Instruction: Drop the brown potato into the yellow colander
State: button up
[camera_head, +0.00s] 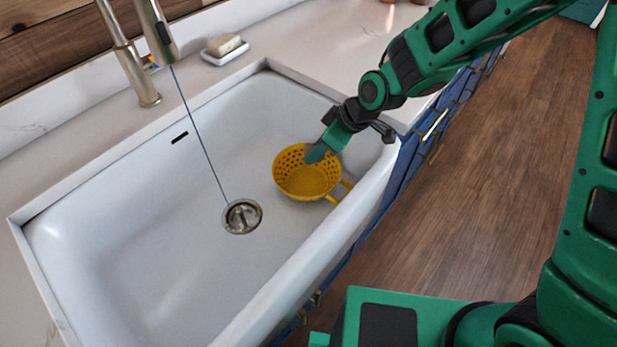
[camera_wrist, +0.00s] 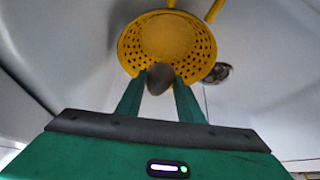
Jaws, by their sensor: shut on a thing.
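The yellow colander (camera_head: 305,184) sits in the white sink, right of the drain, with perforated sides and handles. It also shows in the wrist view (camera_wrist: 168,38), beyond my fingertips. My gripper (camera_head: 317,153) is over the colander's upper right rim in the head view. In the wrist view my gripper (camera_wrist: 160,84) is shut on the brown potato (camera_wrist: 160,77), a dark rounded thing between the fingertips. The potato overlaps the colander's near rim there; its height above the colander is hard to tell. The potato is hidden in the head view.
The white sink (camera_head: 120,240) has a metal drain (camera_head: 242,216) and raised walls around the colander. A faucet (camera_head: 135,60) stands at the back left. A soap bar (camera_head: 223,45) lies on a white dish on the counter. The sink's left side is clear.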

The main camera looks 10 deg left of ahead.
jog(key=o, duration=1.2)
jog(key=shift+c, duration=0.2)
jog(key=shift+r, duration=0.1)
jog(key=v, duration=1)
jog(key=shift+d+r, duration=0.2)
